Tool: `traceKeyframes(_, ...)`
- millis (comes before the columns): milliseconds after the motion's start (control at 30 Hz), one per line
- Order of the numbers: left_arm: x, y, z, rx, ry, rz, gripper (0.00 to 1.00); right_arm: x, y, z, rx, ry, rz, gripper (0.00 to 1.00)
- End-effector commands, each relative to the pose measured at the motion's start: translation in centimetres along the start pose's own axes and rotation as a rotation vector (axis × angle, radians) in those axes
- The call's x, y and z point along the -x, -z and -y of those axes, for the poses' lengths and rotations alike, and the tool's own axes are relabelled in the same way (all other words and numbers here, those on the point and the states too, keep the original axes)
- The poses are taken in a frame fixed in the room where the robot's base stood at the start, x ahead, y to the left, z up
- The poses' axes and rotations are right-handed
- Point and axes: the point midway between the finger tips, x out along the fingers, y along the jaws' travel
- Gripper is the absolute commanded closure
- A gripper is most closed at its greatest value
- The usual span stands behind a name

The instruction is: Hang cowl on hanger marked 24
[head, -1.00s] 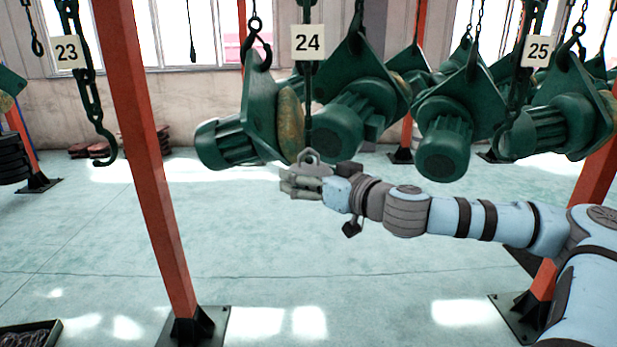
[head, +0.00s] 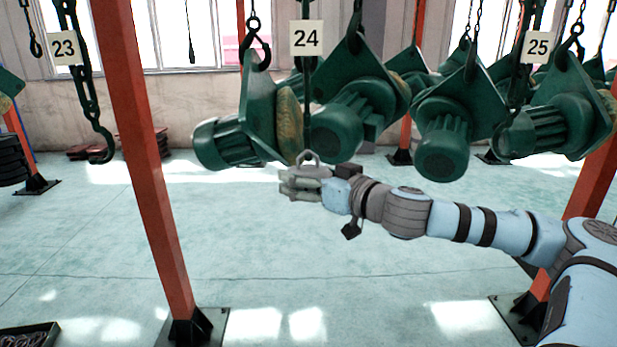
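The hanger marked 24 (head: 306,90) is a dark chain and rod below a white number plate. Its lower end comes down in front of the green motors. My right gripper (head: 298,186) is just below that lower end, with its fingers pointing left. It appears shut on a small pale grey piece with a loop on top, which I take to be the cowl (head: 312,171). Much of this piece is hidden by the fingers. The loop is close to the hanger's lower end; I cannot tell whether they touch or are linked. My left gripper is not in view.
Green motors (head: 440,150) hang close behind and right of the hanger; another (head: 225,143) hangs to its left. A red post (head: 150,170) stands at left. Hangers 23 (head: 96,110) and 25 (head: 520,80) flank the scene.

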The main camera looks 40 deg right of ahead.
Motion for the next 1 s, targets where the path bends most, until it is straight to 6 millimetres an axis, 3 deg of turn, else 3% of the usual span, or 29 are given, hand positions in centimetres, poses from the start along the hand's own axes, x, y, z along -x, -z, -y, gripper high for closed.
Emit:
traceKeyframes(200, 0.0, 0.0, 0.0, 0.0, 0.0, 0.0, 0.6, 0.0, 0.0, 0.0, 0.001, 0.0, 0.0, 0.76)
traceKeyframes(233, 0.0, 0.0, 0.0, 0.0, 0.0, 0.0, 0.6, 0.0, 0.0, 0.0, 0.001, 0.0, 0.0, 0.17)
traceKeyframes(333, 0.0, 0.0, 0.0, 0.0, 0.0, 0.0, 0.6, 0.0, 0.0, 0.0, 0.001, 0.0, 0.0, 0.01)
traceKeyframes(767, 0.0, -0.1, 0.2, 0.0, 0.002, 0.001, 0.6, 0.1, 0.4, 0.0, 0.004, -0.001, 0.0, 0.0)
traceKeyframes(867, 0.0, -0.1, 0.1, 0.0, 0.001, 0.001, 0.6, 0.2, 1.6, 0.0, 0.009, -0.003, 0.001, 0.0)
traceKeyframes(1000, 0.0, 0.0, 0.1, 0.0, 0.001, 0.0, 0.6, 0.6, 5.2, 0.3, 0.011, -0.003, -0.001, 0.0)
